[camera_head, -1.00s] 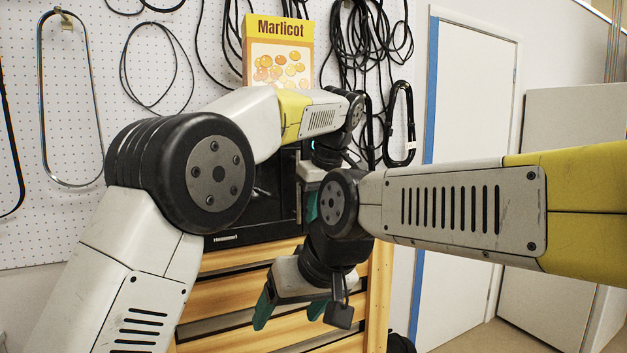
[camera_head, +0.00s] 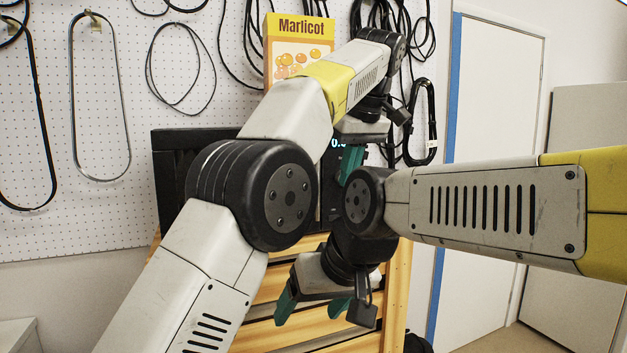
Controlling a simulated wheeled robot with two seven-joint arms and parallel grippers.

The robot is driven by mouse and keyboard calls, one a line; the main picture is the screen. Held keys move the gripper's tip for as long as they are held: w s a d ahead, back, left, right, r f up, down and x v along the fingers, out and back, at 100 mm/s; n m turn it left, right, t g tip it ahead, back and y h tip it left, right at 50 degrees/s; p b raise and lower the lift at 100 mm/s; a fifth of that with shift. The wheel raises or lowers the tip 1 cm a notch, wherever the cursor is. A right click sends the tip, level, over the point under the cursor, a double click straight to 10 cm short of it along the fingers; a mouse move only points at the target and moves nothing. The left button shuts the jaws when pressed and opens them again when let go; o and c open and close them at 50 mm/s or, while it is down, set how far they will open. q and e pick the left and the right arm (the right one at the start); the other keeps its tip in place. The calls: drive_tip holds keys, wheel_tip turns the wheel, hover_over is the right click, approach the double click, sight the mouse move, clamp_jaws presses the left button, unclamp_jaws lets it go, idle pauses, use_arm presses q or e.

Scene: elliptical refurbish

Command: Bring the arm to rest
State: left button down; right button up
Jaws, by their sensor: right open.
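My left arm reaches in from the lower left, bends at a black elbow, and runs up and right over the cabinet top. My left gripper (camera_head: 352,163) hangs below its wrist in front of the black device, with one green finger showing; the arms hide the rest, so its opening cannot be judged. My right arm comes in from the right edge at mid-height. My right gripper (camera_head: 313,302) points down in front of the wooden cabinet, with its two green fingers apart and nothing between them.
A wooden drawer cabinet (camera_head: 396,290) carries a black device (camera_head: 170,160) with a lit display and a yellow Marlicot box (camera_head: 299,28). Behind is a white pegboard (camera_head: 110,220) with hanging cables and loops. A white door (camera_head: 493,110) stands at right.

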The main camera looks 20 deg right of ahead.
use_arm(q)
drive_tip(key=w+a+m+h, duration=0.2)
drive_tip(key=w+a, duration=0.1)
drive_tip(key=a, duration=2.2)
drive_tip(key=s+a+f+h, duration=0.1)
drive_tip(key=s+a+f, duration=0.5)
drive_tip(key=a, duration=0.4)
drive_tip(key=s+a+f+t, duration=0.1)
drive_tip(key=s+a+f, duration=0.2)
drive_tip(key=s+f, duration=0.3)
drive_tip(key=s+a+f+t, duration=0.1)
drive_tip(key=s+a+f, duration=0.2)
drive_tip(key=s+f, duration=0.3)
drive_tip(key=shift+s+a+f+m, duration=0.15)
drive_tip(key=shift+s+a+m, duration=0.2)
drive_tip(key=shift+s, duration=0.5)
